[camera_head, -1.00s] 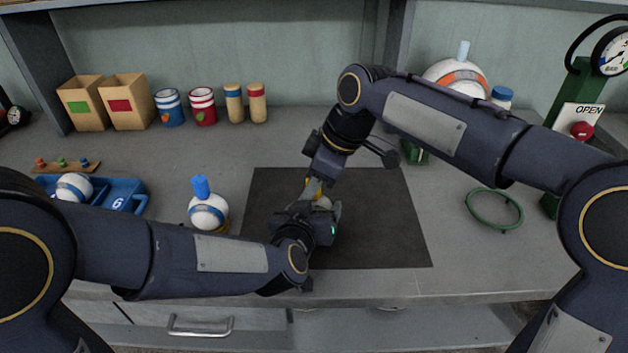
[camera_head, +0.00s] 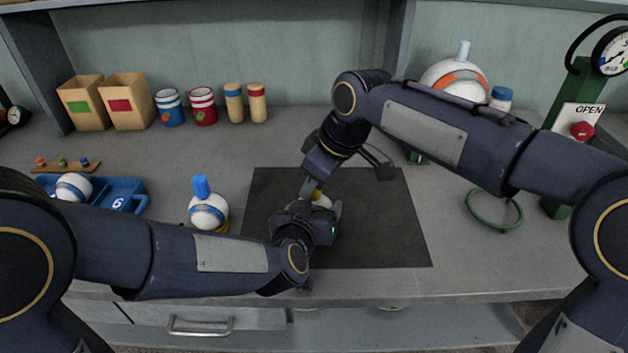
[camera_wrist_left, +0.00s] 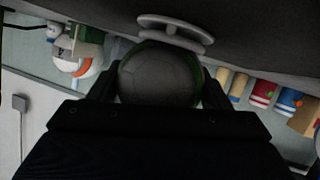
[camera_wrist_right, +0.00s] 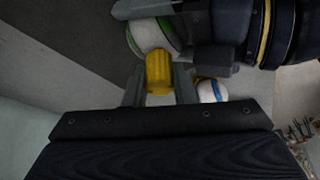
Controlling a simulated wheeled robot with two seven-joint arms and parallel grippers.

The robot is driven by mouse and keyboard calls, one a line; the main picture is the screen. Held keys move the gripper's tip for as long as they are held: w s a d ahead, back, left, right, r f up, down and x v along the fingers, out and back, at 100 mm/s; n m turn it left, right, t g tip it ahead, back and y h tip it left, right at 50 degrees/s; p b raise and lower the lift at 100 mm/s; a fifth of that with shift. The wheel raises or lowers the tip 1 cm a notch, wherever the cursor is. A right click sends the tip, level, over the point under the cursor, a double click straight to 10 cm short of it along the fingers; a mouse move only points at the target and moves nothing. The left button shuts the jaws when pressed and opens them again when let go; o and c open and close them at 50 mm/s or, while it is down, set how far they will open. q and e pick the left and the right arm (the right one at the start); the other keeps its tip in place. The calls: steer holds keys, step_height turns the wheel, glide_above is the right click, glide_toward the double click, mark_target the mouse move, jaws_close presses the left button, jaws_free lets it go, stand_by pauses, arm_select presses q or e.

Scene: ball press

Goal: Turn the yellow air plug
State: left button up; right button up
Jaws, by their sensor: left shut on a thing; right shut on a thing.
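A white ball (camera_head: 323,200) is over the dark mat, mostly hidden by my arms. It also shows in the left wrist view (camera_wrist_left: 160,80), grey in shadow between the fingers, and in the right wrist view with a green stripe (camera_wrist_right: 152,34). My left gripper (camera_head: 324,217) is shut on the ball from the side. The yellow air plug (camera_wrist_right: 159,73) sticks out of the ball. My right gripper (camera_head: 312,188) comes down from above and is shut on the plug, one finger on each side.
The dark mat (camera_head: 390,230) lies under both grippers. Another white ball with a blue plug (camera_head: 208,211) stands left of it. A blue tray (camera_head: 130,198) is farther left. A green ring (camera_head: 495,225) and green press (camera_head: 567,110) are at the right. Cans and boxes line the back.

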arm_select(q)
steer(key=shift+f, duration=0.1)
arm_select(e)
steer(key=m+t+h, duration=0.1)
steer(key=m, duration=0.2)
steer(key=m+t+h, duration=0.1)
steer(key=m, duration=0.3)
steer(key=shift+a, duration=0.1)
arm_select(q)
steer(key=shift+a+f, duration=0.1)
arm_select(e)
steer(key=m+h, duration=0.1)
steer(key=m, duration=0.2)
steer(key=m+h, duration=0.1)
steer(key=m, duration=0.2)
steer(key=shift+r+m+h, duration=0.15)
steer(key=shift+m+h, duration=0.15)
steer(key=shift+m, duration=0.1)
arm_select(q)
steer(key=shift+s+f, duration=0.1)
arm_select(e)
steer(key=m+h, duration=0.1)
steer(key=m, duration=0.4)
steer(key=shift+h, duration=0.4)
steer(key=m+g, duration=0.1)
steer(key=m, duration=0.2)
steer(key=m+g+h, duration=0.1)
steer(key=m, duration=0.2)
steer(key=shift+h, duration=0.3)
steer(key=o, duration=0.7)
